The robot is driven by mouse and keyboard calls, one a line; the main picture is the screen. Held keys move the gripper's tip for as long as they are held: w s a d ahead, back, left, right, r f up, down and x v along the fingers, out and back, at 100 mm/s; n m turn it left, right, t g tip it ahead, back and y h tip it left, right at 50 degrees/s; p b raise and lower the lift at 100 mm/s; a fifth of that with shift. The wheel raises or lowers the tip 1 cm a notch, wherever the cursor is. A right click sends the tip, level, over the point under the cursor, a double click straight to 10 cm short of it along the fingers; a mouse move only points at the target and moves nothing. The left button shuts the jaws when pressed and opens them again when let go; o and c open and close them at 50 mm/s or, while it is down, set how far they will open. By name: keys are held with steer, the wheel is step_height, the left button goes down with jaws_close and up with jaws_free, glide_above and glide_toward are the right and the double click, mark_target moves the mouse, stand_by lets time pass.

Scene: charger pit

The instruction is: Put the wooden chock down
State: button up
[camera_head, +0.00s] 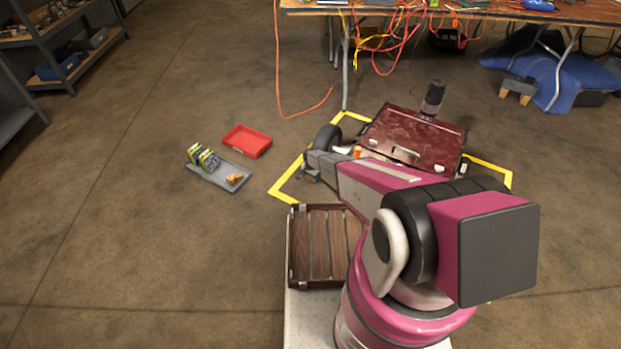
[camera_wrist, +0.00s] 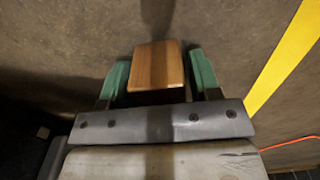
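The wooden chock (camera_wrist: 157,66) is a light brown block in the wrist view, between the two green fingers of my gripper (camera_wrist: 160,75). A narrow gap shows on each side of it, so my gripper looks open around it. The chock's underside is hidden, so I cannot tell whether it rests on the floor. In the head view my arm reaches to the dark wheel (camera_head: 327,138) at the left of the red case-like body (camera_head: 415,137). The fingertips and this chock are not clear there.
Yellow tape (camera_head: 287,181) marks the floor around the red body; it also shows in the wrist view (camera_wrist: 284,60). A grey tray (camera_head: 215,174) with small items and a red tray (camera_head: 247,141) lie to the left. A slatted wooden crate (camera_head: 325,245) is in front. Orange cable (camera_head: 290,115) hangs from the workbench (camera_head: 520,12).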

steer(key=shift+o, duration=0.6)
steer(key=shift+r, duration=0.2)
step_height(320, 180, up, 12)
steer(key=shift+s+f, duration=0.1)
steer(key=shift+f, duration=0.15)
steer(key=s+d+r+n, duration=0.2)
steer(key=s+d+r, duration=0.3)
steer(key=s+r, duration=0.5)
steer(key=s+d+r+n, duration=0.2)
steer(key=s+d+r, duration=0.4)
steer(key=s+r, duration=0.5)
steer(key=s+d+r+n, duration=0.2)
steer(key=s+d+r, duration=0.3)
steer(key=s+r, duration=0.6)
step_height(320, 180, up, 10)
steer(key=shift+s+d+r+n, duration=0.1)
steer(key=shift+s+d+n, duration=0.05)
steer(key=shift+s+n, duration=0.15)
